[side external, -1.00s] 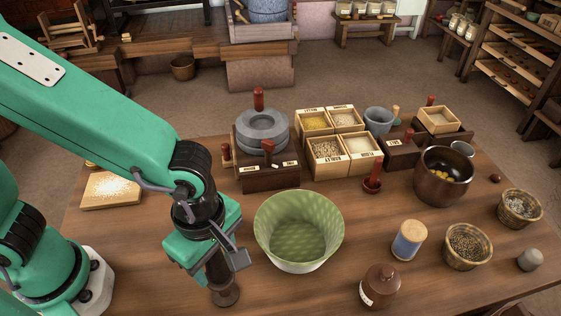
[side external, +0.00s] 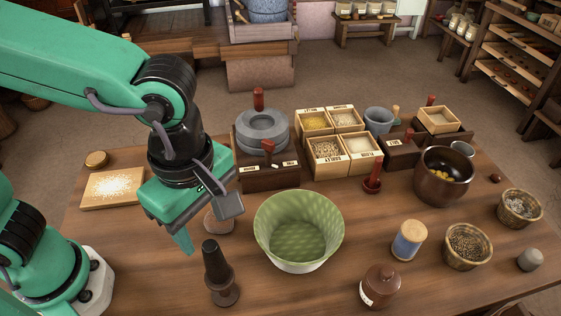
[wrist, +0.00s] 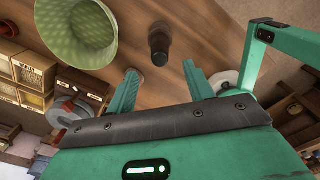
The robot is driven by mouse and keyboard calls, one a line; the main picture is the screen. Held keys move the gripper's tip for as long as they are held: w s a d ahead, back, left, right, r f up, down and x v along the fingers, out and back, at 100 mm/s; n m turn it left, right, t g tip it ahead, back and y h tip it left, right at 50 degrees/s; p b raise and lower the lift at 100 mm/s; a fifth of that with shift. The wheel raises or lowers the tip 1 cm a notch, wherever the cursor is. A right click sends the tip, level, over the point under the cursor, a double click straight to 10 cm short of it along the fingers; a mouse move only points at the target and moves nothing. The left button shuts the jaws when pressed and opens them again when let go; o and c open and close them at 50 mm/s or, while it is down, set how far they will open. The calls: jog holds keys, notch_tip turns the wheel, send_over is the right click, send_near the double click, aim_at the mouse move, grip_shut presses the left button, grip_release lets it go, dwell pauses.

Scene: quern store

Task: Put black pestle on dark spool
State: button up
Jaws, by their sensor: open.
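The black pestle (side external: 215,262) stands upright on the dark spool (side external: 227,297) near the front of the table, left of the green bowl. Its foot appears to rest on the spool's top. In the wrist view the pestle (wrist: 159,42) shows as a dark shape beyond my fingertips, and the spool cannot be told apart from it. My gripper (side external: 190,248) is above and left of the pestle, apart from it. In the wrist view my gripper (wrist: 162,78) has its two green fingers spread with nothing between them.
A green-lined bowl (side external: 298,228) stands close to the right of the pestle. A round lidded thing (side external: 219,221) is partly hidden behind my gripper. A board with white powder (side external: 113,188) lies at left. A blue jar (side external: 408,241) and brown jar (side external: 380,287) stand at right.

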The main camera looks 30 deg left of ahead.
jog(key=shift+r, duration=1)
jog(key=shift+w+a+r+m, duration=0.1)
jog(key=shift+w+a+m, duration=0.2)
jog(key=shift+a, duration=0.2)
jog(key=w+a+m+t, duration=0.1)
jog(key=a+m+t, duration=0.1)
jog(key=a+m, duration=0.6)
jog(key=w+a+r+m+t, duration=0.1)
jog(key=w+a+m+t, duration=0.1)
jog(key=a+m, duration=0.7)
jog(key=a+t, duration=0.1)
jog(key=a, duration=0.6)
jog(key=shift+t, duration=0.3)
